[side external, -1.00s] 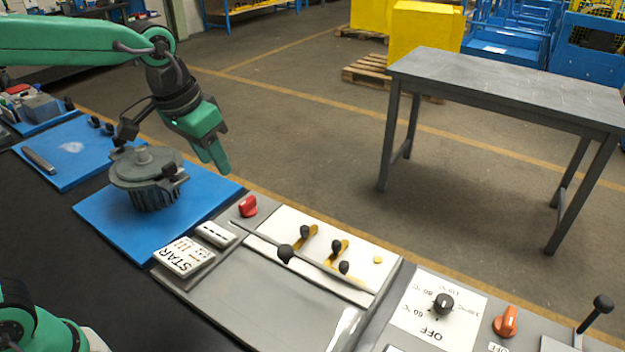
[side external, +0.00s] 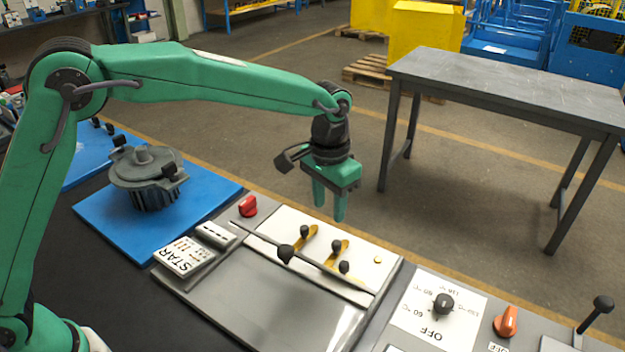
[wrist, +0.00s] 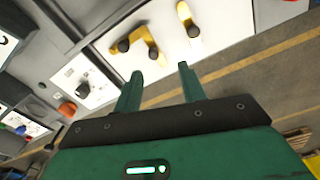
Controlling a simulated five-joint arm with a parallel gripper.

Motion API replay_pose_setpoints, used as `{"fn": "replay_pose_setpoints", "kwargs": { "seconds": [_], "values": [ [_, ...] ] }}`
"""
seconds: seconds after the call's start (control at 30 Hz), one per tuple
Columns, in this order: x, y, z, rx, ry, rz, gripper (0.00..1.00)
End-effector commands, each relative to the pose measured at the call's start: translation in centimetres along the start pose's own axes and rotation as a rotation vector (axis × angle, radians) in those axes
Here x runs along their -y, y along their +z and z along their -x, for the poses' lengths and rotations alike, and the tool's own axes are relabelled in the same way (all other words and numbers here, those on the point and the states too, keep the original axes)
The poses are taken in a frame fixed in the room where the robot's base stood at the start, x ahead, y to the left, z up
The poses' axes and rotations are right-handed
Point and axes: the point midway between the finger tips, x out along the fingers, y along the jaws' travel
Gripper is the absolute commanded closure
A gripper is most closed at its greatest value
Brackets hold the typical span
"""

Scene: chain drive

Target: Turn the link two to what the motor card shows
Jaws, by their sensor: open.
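A white terminal panel (side external: 272,222) carries brass links with black knobs: a left link (side external: 311,238) and a right link (side external: 336,252). Which one is link two is not marked legibly. In the wrist view a link with two black knobs (wrist: 140,37) and another with one knob (wrist: 187,17) show beyond the fingers. The motor card (side external: 183,255), reading STAR with a small bar diagram, lies left of the panel. My gripper (side external: 328,214) is open and empty, pointing down above the panel's far edge; it also shows in the wrist view (wrist: 157,78).
A grey motor (side external: 146,180) stands on a blue mat (side external: 98,215) at left. A red knob (side external: 248,206) is beside the panel. A dial (side external: 443,303) and an orange switch (side external: 505,321) are at right.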

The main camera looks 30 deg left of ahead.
Motion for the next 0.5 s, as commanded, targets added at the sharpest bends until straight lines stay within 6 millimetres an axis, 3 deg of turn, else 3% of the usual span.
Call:
{"fn": "replay_pose_setpoints", "kwargs": {
  "seconds": [0.2,0.5],
  "values": [
    [-1.4,-1.0,-1.9,0.023,-0.003,-0.016,0.59],
    [-1.5,-1.0,-2.2,0.025,-0.003,-0.017,0.59]
  ]
}}
